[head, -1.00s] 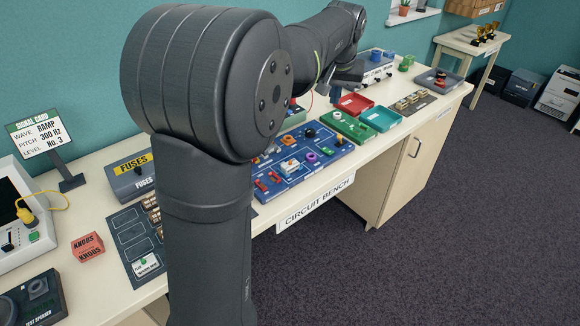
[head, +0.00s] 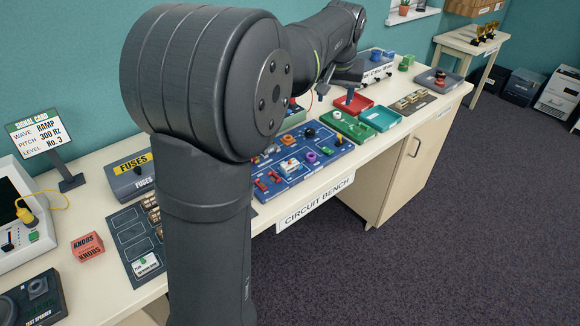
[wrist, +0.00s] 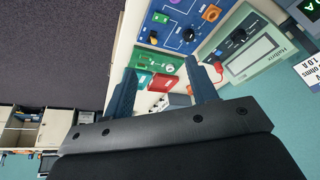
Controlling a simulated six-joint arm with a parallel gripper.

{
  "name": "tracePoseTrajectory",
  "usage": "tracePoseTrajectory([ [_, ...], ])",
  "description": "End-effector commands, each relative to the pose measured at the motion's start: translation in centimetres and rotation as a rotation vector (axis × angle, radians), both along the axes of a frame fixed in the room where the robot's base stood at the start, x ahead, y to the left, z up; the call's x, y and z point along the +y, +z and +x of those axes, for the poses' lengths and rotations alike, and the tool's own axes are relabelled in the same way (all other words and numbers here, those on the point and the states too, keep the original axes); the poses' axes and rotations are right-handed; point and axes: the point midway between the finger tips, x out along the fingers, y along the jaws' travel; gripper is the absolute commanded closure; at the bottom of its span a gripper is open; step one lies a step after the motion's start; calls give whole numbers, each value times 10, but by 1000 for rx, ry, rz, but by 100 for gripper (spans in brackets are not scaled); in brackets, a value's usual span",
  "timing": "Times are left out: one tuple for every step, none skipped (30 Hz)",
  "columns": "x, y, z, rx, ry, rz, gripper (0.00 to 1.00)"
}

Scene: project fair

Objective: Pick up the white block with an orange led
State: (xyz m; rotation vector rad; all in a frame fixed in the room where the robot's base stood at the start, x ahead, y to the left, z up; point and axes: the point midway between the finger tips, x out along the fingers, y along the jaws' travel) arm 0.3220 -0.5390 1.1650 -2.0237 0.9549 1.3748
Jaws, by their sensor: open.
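A small white block with orange on top (head: 289,166) sits on the blue circuit board (head: 325,160) on the bench in the head view. It is too small to tell its details. My gripper is open and empty in the wrist view (wrist: 160,66), its two fingers apart above the bench. The wrist view shows part of the blue board (wrist: 172,38) at the top, but I cannot make out the white block there.
A red tray (head: 368,107), a green tray (head: 348,129) and a teal tray (head: 398,116) lie right of the board. A purple ring (head: 312,156) and several other parts stand near the white block. A fuse box (head: 130,184) stands at the left. The floor in front is clear.

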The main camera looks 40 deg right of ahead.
Motion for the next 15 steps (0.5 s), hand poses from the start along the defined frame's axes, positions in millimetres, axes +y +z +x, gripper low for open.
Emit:
tracePoseTrajectory([
  [1,0,1,0,-2,1,47],
  [1,-1,2,1,-6,5,47],
  [4,-2,4,2,-17,13,47],
  [6,-4,6,3,-32,22,47],
  [9,-6,10,4,-50,33,47],
  [16,-10,15,7,-81,53,47],
  [20,-13,19,11,-111,69,47],
  [26,-16,24,15,-144,86,47],
  [34,-20,31,22,-193,110,47],
  [41,-23,36,28,-233,127,47],
  [47,-27,41,34,-272,142,47],
  [55,-31,47,44,-326,161,47],
  [61,-34,50,51,-365,174,47],
  [67,-37,55,58,-402,185,47],
  [74,-40,59,68,-452,197,47],
])
